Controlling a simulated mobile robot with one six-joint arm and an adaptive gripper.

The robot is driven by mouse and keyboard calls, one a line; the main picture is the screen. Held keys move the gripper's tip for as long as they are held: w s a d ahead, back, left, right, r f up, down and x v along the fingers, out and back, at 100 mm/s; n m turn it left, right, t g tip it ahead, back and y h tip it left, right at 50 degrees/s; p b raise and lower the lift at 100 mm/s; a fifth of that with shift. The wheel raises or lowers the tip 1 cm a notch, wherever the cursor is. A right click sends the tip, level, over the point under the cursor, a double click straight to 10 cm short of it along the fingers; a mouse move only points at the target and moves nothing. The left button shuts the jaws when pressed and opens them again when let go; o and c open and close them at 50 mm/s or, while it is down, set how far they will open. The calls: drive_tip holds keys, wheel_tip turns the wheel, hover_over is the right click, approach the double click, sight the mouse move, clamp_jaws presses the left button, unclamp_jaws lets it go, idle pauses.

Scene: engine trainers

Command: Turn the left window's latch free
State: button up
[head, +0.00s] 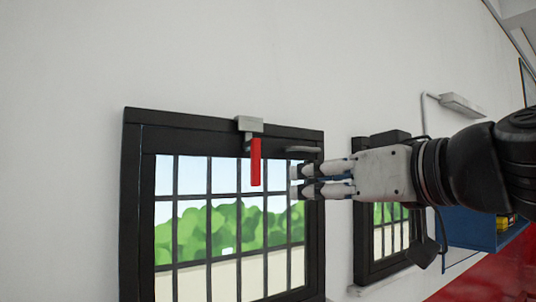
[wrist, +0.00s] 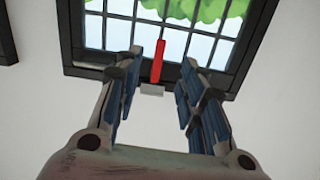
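The left window (head: 133,210) has a black frame and bars. Its latch (head: 255,162) is a red lever hanging straight down from a grey block (head: 249,125) on the top frame. In the wrist view the picture is turned over, and the red latch (wrist: 157,62) points up the picture from the grey block (wrist: 152,89). My gripper (head: 297,182) is to the right of the latch in the head view, apart from it. In the wrist view my gripper (wrist: 155,80) has its fingers spread, with the latch showing between them in the distance. The gripper is empty.
A grey handle (head: 303,149) sits on the left window's upper right frame. A second black-framed window (head: 367,240) is to the right, partly behind my arm. A blue shelf unit (head: 468,228) stands farther right. The white wall is bare above the windows.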

approach(257, 158)
drive_tip(key=shift+n+t+y, duration=0.3)
drive_tip(key=shift+n, duration=0.1)
drive_tip(key=p+x, duration=0.2)
drive_tip(key=x, duration=0.1)
drive_tip(key=p+x, duration=0.1)
drive_tip(key=x, duration=0.3)
drive_tip(key=p+x, duration=0.2)
drive_tip(key=x, duration=0.1)
drive_tip(key=shift+w+a+f+p, duration=0.15)
drive_tip(key=shift+w+f+p, duration=0.2)
drive_tip(key=shift+c, duration=0.4)
clamp_jaws()
